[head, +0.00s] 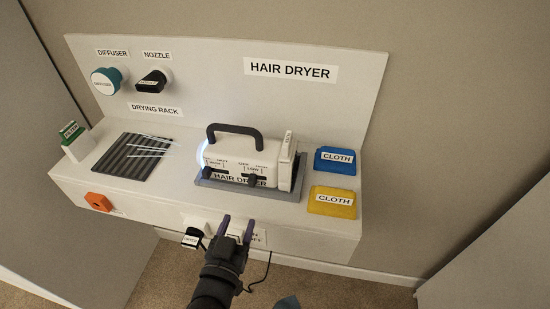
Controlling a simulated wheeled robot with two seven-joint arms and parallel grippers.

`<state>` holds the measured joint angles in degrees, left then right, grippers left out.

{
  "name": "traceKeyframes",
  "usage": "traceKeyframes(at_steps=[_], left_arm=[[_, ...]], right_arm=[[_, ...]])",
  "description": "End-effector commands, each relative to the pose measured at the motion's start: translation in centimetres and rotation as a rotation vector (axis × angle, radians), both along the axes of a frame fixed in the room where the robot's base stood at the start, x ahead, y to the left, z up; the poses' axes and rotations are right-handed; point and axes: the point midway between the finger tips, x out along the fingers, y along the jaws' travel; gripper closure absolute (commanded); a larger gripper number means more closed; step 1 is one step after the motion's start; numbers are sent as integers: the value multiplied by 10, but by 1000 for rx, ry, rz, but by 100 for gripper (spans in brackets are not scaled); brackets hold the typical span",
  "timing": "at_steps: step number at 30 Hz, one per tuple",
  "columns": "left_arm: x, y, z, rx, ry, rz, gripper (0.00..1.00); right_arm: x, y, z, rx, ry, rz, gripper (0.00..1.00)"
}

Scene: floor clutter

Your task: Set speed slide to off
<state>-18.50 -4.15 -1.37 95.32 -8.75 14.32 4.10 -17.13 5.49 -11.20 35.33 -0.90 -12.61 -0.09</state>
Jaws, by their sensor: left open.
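The white hair dryer (236,155) with a black handle lies in a grey tray (206,183) on the white counter. Its left end glows bluish white. Two dark slide knobs sit on its front. The right one, under small lettering that seems to read OFF and LOW, appears to be the speed slide (252,180). The left knob (207,171) is below other small lettering. The exact slide position is too small to read. My left gripper (237,222) is open and empty, in front of the counter's front face, below and apart from the hair dryer. My right gripper is not in view.
Blue (334,155) and yellow (335,207) cloths lie right of the dryer. A dark ribbed drying rack (125,158) and a green-topped filter piece (70,130) are at left. A black plug (192,238) and a switch plate (259,239) are near my gripper. A cord hangs below.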

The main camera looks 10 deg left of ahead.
Motion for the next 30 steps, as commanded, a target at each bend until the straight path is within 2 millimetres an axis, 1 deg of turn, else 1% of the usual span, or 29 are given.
traceKeyframes(at_steps=[2, 4, 5, 9, 12, 15, 19, 26, 27, 29, 30], left_arm=[[3, 0, 4, 0, -12, 2, 41], [12, 0, 4, -1, -16, 2, 41], [18, 0, 4, -1, -17, 2, 41], [54, -1, 3, -1, -16, 2, 41], [76, -2, 2, 0, -14, 2, 41], [90, -3, 2, 0, -13, 2, 41], [99, -3, 3, 0, -10, 2, 41], [100, -3, 3, 0, -10, 2, 41], [100, -3, 3, 0, -10, 2, 45], [100, -3, 3, 0, -10, 2, 58], [100, -3, 3, 0, -10, 2, 67]], right_arm=[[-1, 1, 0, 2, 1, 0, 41], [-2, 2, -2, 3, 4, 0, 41], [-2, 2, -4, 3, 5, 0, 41], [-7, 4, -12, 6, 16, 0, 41], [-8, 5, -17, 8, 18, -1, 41], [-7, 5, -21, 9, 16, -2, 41], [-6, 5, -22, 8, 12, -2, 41], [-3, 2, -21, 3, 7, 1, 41], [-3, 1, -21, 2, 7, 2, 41], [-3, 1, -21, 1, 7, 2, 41], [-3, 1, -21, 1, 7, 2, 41]])
